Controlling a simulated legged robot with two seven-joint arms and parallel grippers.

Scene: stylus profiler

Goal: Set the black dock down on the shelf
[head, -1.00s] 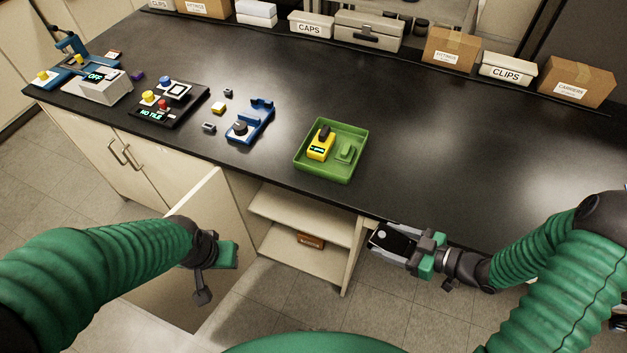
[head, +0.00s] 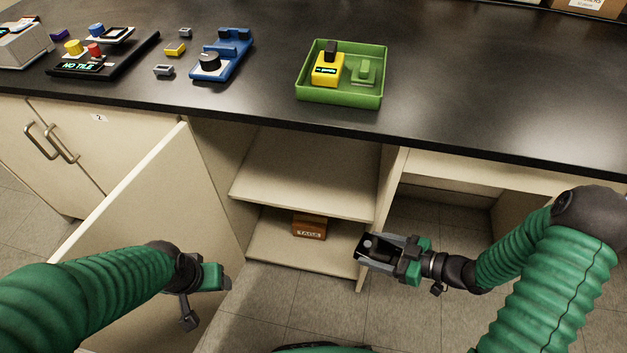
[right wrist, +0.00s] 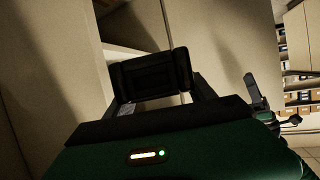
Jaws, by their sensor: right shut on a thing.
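The black dock (head: 367,247) is in my right gripper (head: 378,250), whose fingers are shut on its sides. In the right wrist view the dock (right wrist: 152,77) sits between the two fingers. The gripper is just right of the open cabinet, close to the front of its right side panel and below the level of the middle shelf (head: 300,176). That shelf is bare where I see it. My left gripper (head: 212,278) is in front of the open cabinet door, away from the dock; its finger opening is not clear.
The open cabinet door (head: 130,235) stands out on the left. A small brown box (head: 310,228) lies on the cabinet floor (head: 275,240). The worktop edge overhangs the opening. A green tray (head: 341,98) and a blue device (head: 222,55) stand on top.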

